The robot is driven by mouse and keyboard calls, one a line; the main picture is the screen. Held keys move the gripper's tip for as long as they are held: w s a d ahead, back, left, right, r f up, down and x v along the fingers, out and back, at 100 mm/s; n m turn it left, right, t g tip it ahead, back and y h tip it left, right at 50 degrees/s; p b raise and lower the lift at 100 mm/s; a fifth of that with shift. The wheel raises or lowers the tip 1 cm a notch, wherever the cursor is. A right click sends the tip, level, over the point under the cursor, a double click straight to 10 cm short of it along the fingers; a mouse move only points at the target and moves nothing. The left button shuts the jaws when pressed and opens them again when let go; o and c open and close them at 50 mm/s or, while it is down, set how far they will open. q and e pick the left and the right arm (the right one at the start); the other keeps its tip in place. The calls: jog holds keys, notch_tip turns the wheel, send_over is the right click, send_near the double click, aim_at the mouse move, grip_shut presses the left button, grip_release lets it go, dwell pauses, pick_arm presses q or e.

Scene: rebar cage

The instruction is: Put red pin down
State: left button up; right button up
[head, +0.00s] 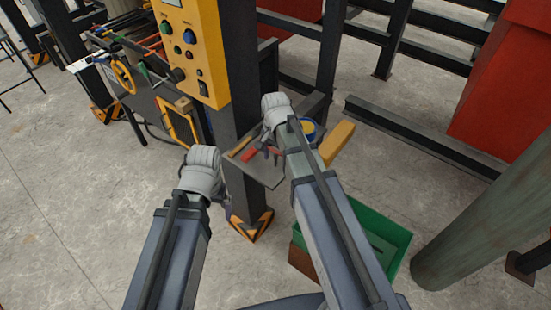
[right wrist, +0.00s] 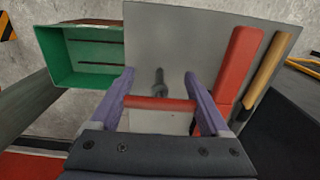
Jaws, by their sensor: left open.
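The red pin (right wrist: 160,103) shows in the right wrist view as a red crossbar with a dark shaft pointing away from me.
A green bin (head: 385,238) stands below. A dark post (head: 240,90) carries a yellow control box (head: 190,45).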

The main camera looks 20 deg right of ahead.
jog(key=shift+o, duration=1.4)
jog(key=shift+r, duration=0.1)
notch_tip(320, 180, up, 12)
jog(key=p, duration=1.2)
jog(key=shift+r, duration=0.1)
